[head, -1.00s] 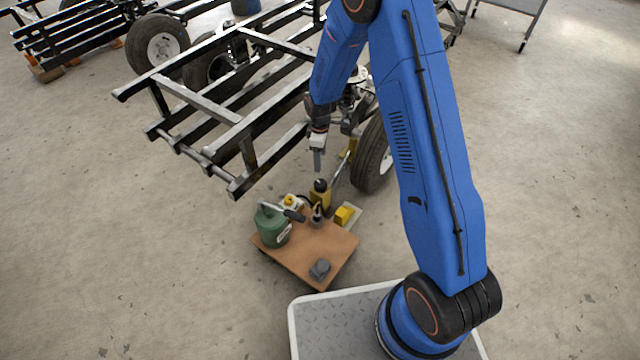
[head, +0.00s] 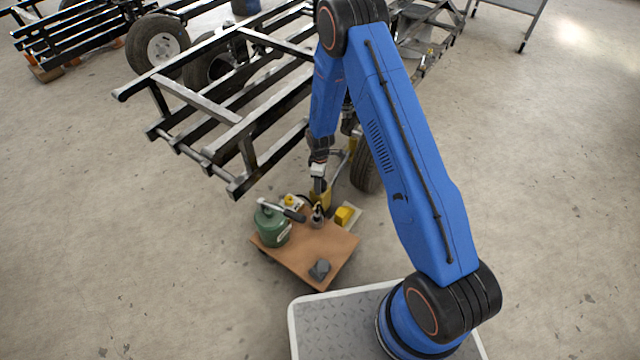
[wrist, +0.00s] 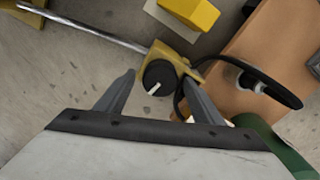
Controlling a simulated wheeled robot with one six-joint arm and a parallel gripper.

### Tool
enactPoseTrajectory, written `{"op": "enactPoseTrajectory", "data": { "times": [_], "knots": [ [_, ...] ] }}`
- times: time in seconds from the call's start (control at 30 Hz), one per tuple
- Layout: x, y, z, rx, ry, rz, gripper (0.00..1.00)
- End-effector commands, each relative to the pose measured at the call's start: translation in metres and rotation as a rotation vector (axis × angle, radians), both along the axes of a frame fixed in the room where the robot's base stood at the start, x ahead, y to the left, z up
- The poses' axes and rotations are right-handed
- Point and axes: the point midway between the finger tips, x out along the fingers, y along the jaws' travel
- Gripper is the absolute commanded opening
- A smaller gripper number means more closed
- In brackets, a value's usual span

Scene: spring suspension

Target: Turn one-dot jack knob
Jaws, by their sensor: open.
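In the wrist view a round black knob (wrist: 159,77) with a white pointer mark sits on a yellow jack body (wrist: 181,55). My gripper (wrist: 160,88) is open, with one finger to the left of the knob and the other to its right, both apart from it. In the head view my gripper (head: 319,183) is low over the yellow jack (head: 322,199), whose top is partly hidden by it. A metal rod (wrist: 85,25) runs from the jack to the upper left in the wrist view. I cannot make out any dot marking on the jack.
A black hose (wrist: 255,68) curves close to the right finger. The trailer frame (head: 240,155) and wheel (head: 366,168) stand behind.

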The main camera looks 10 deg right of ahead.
Motion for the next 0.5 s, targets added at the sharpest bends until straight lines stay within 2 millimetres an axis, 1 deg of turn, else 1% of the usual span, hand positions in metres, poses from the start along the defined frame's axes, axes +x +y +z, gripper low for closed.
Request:
{"op": "enactPoseTrajectory", "data": {
  "times": [0.03, 0.2, 0.47, 0.5],
  "knots": [
    [-0.0004, -0.0001, -0.0045, -0.001, 0.001, 0.000, 0.62],
    [-0.0005, -0.0001, -0.0115, -0.001, 0.001, 0.000, 0.62],
    [-0.0003, -0.0001, -0.0124, 0.000, 0.001, 0.000, 0.62],
    [-0.0003, -0.0001, -0.0124, 0.000, 0.001, 0.000, 0.57]
  ]
}}
